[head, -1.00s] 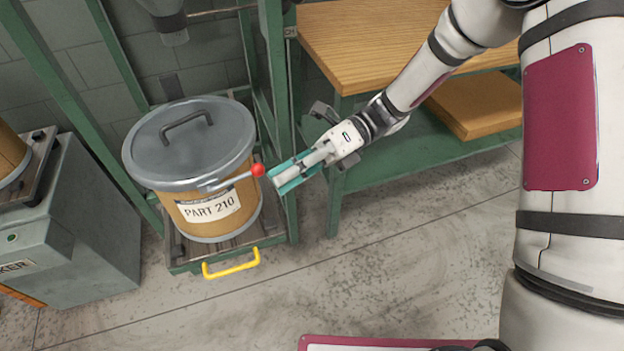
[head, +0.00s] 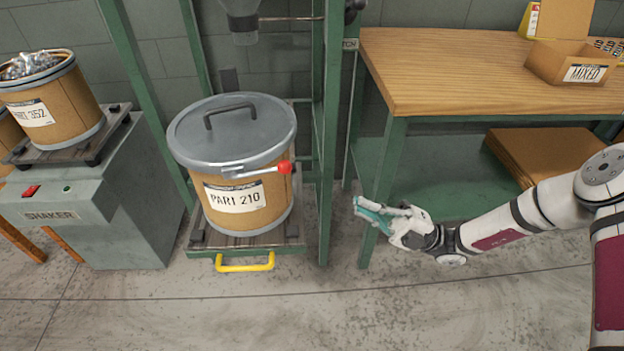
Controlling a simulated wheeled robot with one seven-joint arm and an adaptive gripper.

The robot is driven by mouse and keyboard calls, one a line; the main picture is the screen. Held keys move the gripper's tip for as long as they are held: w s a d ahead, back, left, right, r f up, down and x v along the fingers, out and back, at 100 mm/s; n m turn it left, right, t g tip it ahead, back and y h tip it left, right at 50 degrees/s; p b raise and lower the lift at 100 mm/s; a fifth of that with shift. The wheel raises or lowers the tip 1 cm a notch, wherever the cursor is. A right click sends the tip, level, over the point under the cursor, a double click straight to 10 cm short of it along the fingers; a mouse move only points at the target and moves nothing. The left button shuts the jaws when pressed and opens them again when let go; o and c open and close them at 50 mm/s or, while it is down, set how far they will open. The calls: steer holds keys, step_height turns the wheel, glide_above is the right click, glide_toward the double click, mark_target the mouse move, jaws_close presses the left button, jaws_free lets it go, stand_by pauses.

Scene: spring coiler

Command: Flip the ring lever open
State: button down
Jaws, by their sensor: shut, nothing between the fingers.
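The drum labelled PART 210 (head: 248,213) stands upright on a low wooden platform in the head view. A grey lid (head: 228,130) with a handle covers it. The ring lever (head: 262,171) lies along the lid's ring at the front right, with a red knob (head: 285,167) at its right end. The lever looks close to the ring; I cannot tell whether it stands slightly off. My gripper (head: 360,208), with teal fingers, is shut and empty. It is to the right of and below the red knob in the picture, apart from the drum.
A green post (head: 328,150) rises between the drum and my gripper. A shaker (head: 85,200) stands at the left. The front floor (head: 250,315) is clear.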

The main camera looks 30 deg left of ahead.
steer(key=b, duration=0.1)
glide_toward(262, 172)
steer(key=shift+w+a+r, duration=0.25)
steer(key=shift+a+r, duration=0.2)
steer(key=shift+r, duration=0.15)
steer(key=shift+w+a+r, duration=0.25)
steer(key=shift+a+r, duration=0.2)
steer(key=shift+r, duration=0.15)
steer(key=shift+r+p, duration=0.4)
steer(key=shift+p, duration=0.2)
